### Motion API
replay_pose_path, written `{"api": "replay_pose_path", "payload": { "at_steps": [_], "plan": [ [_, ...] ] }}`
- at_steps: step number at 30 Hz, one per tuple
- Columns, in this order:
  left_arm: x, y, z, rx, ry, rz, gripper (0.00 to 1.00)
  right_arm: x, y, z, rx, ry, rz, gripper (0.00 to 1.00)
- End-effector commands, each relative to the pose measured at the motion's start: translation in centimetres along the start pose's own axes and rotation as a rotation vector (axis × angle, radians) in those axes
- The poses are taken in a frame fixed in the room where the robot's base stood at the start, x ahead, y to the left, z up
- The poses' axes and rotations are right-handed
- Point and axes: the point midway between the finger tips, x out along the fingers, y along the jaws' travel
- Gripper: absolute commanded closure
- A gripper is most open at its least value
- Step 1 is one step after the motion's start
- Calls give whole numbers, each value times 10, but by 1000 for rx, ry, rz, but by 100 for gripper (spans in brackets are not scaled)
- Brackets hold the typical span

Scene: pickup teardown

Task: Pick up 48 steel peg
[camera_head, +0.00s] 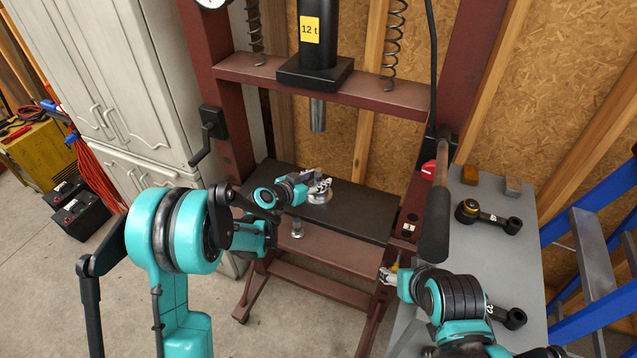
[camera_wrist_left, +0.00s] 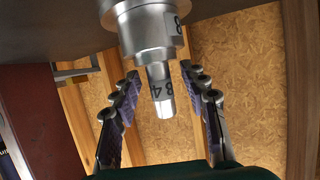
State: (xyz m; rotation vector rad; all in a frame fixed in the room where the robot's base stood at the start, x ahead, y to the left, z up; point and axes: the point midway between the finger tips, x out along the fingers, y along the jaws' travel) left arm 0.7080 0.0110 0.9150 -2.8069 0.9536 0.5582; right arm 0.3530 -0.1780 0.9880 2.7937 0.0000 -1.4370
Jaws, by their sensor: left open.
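The steel peg (camera_wrist_left: 160,92) shows in the left wrist view, with a marking that looks like 48 upside down. It sticks out of a wider stepped steel part (camera_wrist_left: 148,25) against a dark surface. My left gripper (camera_wrist_left: 161,74) is open, with one finger on each side of the peg and gaps between. In the head view my left gripper (camera_head: 319,184) is over the steel part (camera_head: 318,196) on the press bed and largely hides the peg. My right gripper (camera_head: 389,274) is low by the grey bench; its jaw opening is unclear.
The dark press bed (camera_head: 365,213) stands between red frame posts, with the ram (camera_head: 317,115) above. A small steel piece (camera_head: 297,229) shows at the bed's front. A cabinet (camera_head: 120,80) stands left.

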Motion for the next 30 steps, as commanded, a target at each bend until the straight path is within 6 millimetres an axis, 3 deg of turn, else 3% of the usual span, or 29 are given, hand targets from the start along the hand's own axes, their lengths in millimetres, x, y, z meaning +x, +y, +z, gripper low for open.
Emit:
{"api": "replay_pose_path", "payload": {
  "at_steps": [2, 8, 13, 14, 25, 30],
  "plan": [
    [8, 0, 1, 1, 0, 0, 56, 3, 0, 2, 0, 0, 0, 44],
    [8, 0, -1, 0, 0, 0, 56, 2, 0, 1, 0, 0, 0, 44],
    [8, 0, -1, 0, 0, 0, 98, 2, 0, 1, 0, 0, 0, 44],
    [8, 0, -1, 0, 0, 0, 100, 2, 0, 1, 0, 0, 0, 44],
    [7, 0, -2, 0, 0, 0, 100, 1, 0, 0, 0, 0, 0, 44],
    [2, 0, -15, 0, 0, -1, 100, -5, 0, -4, 0, 0, 0, 44]
  ]
}}
